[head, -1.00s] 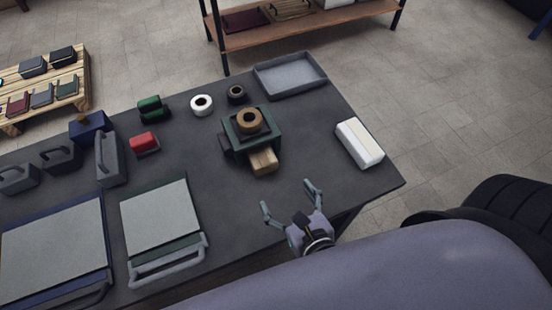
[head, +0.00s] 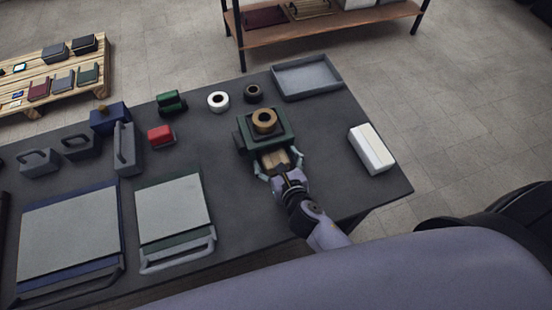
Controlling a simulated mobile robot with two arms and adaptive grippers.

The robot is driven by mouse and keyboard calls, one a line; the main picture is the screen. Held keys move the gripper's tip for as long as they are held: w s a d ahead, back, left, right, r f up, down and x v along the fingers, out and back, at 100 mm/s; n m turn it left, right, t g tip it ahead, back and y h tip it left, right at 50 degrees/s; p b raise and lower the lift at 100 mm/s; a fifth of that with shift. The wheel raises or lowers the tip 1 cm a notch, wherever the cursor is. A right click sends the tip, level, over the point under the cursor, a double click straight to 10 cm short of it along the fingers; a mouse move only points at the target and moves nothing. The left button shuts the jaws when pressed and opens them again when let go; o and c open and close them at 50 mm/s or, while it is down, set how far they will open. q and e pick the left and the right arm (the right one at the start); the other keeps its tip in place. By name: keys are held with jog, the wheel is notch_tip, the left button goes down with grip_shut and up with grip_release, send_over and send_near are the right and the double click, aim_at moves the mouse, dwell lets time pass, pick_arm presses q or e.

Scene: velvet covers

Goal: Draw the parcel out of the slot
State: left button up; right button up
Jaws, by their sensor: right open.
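The parcel (head: 274,160) is a small tan box that sticks out of the front of a dark green slot housing (head: 247,134). Its back part is hidden inside the housing. A brown tape roll (head: 264,121) lies on top of the housing. My right gripper (head: 280,168) is open at the front of the parcel, with one finger on each side of it. I cannot tell whether the fingers touch it. My left gripper is not in view.
A white box (head: 371,149) stands to the right and a grey tray (head: 307,77) at the back. Bare table lies between housing and white box.

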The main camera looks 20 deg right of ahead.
jog(key=shift+c, duration=0.2)
jog(key=c, duration=1.5)
